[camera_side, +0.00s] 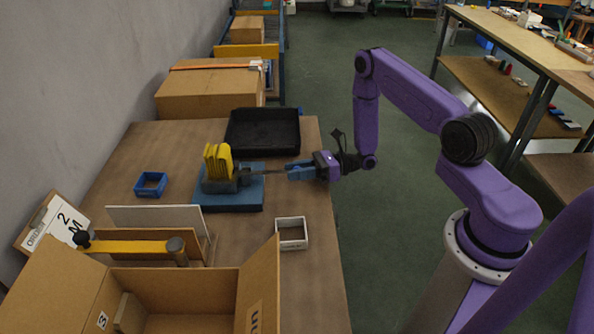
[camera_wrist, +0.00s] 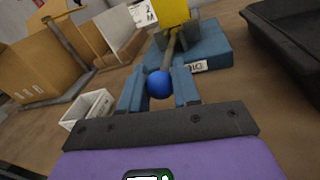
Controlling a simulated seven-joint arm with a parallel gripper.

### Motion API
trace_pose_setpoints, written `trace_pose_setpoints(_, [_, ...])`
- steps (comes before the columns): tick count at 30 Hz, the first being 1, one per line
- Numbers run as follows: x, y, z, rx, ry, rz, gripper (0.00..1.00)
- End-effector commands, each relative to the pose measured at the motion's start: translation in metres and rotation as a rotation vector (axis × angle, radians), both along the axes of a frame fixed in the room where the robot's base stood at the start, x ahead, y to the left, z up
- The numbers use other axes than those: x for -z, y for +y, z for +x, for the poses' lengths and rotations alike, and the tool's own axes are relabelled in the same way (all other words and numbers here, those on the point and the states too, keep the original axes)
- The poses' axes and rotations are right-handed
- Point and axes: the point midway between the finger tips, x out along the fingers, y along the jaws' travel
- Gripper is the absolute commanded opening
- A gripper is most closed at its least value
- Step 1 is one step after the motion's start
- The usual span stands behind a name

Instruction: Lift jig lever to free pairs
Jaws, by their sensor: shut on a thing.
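The jig (camera_side: 228,193) is a blue base on the table with a grey clamp body. Yellow socks (camera_side: 217,161) stand upright in the clamp; they also show at the top of the wrist view (camera_wrist: 174,13). The lever (camera_wrist: 171,50) is a rod running from the jig towards me and ends in a blue ball knob (camera_wrist: 159,84). My gripper (camera_side: 290,172) reaches in from the right of the jig, roughly level. In the wrist view its blue fingers (camera_wrist: 159,88) are on both sides of the knob, shut on it. The knob is hidden in the side view.
A black tray (camera_side: 262,131) lies behind the jig. A small blue tray (camera_side: 151,184) is to its left and a small white box (camera_side: 291,233) in front to the right. An open cardboard box (camera_side: 190,285) and upright panels (camera_side: 158,220) fill the table's front left.

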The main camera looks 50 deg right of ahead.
Motion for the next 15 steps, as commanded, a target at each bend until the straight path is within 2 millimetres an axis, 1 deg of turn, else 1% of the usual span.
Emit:
trace_pose_setpoints(8, [-0.009, -0.001, 0.001, 0.002, 0.038, -0.042, 0.0])
trace_pose_setpoints(15, [-0.028, 0.001, 0.003, 0.003, 0.13, -0.138, 0.0])
